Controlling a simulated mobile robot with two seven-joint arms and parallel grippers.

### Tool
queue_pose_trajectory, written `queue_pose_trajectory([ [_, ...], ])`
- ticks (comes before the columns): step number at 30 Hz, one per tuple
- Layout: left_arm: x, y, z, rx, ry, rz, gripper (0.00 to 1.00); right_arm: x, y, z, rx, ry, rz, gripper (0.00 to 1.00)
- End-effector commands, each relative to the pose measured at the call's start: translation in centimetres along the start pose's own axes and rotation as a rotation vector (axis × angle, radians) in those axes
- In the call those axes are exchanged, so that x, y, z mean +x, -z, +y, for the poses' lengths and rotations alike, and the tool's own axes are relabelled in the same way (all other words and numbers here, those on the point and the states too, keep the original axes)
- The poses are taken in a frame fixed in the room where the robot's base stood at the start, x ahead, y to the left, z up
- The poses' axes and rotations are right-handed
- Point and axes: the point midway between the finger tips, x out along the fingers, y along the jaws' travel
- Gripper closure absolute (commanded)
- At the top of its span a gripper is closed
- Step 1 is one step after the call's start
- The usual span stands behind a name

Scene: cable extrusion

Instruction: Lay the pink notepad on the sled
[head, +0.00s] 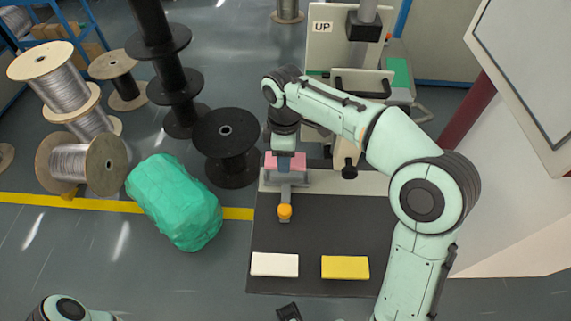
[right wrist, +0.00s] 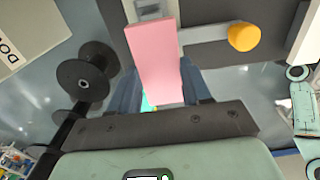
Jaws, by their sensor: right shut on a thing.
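The pink notepad (head: 271,160) is at the far end of the dark mat, over the grey sled (head: 270,177) with its orange-knobbed handle (head: 284,211). My right gripper (head: 285,160) is shut on the notepad from above. In the right wrist view the notepad (right wrist: 157,60) lies between the two fingers (right wrist: 160,88), with the orange knob (right wrist: 243,37) to the right. I cannot tell whether the notepad touches the sled. A small dark part at the bottom edge of the head view may be my left gripper; its jaws cannot be made out.
A white block (head: 274,264) and a yellow block (head: 345,267) lie on the near part of the dark mat (head: 325,225). A black spool (head: 225,140) and a green wrapped bundle (head: 175,203) stand to the left. A machine marked UP (head: 322,50) stands behind. The mat's middle is clear.

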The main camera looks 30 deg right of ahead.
Motion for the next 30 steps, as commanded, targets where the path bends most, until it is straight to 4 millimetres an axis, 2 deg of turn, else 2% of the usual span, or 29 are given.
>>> queue_pose_trajectory([
  [3, 0.5, 0.0, -0.2, -0.001, 0.001, -0.002, 0.57, 2.2, -0.1, -0.1, 0.001, 0.004, -0.004, 0.82],
  [7, 0.8, 0.0, -0.3, -0.001, 0.001, -0.003, 0.57, 4.2, -0.1, -0.1, 0.001, 0.004, -0.003, 0.82],
  [21, 0.9, 0.0, -0.3, -0.001, 0.001, -0.003, 0.57, 5.0, -0.3, 0.2, 0.001, 0.002, 0.0, 0.82],
  [22, 0.9, 0.0, -0.3, -0.001, 0.001, -0.003, 0.57, 4.9, -0.3, 0.2, 0.001, 0.002, 0.0, 0.46],
  [24, 0.9, 0.0, -0.3, -0.001, 0.001, -0.003, 0.57, 4.9, -0.3, 0.2, 0.001, 0.002, 0.0, 0.27],
  [30, 0.9, 0.0, -0.3, -0.001, 0.001, -0.003, 0.57, 4.9, -0.3, 0.2, 0.001, 0.002, 0.0, 0.27],
])
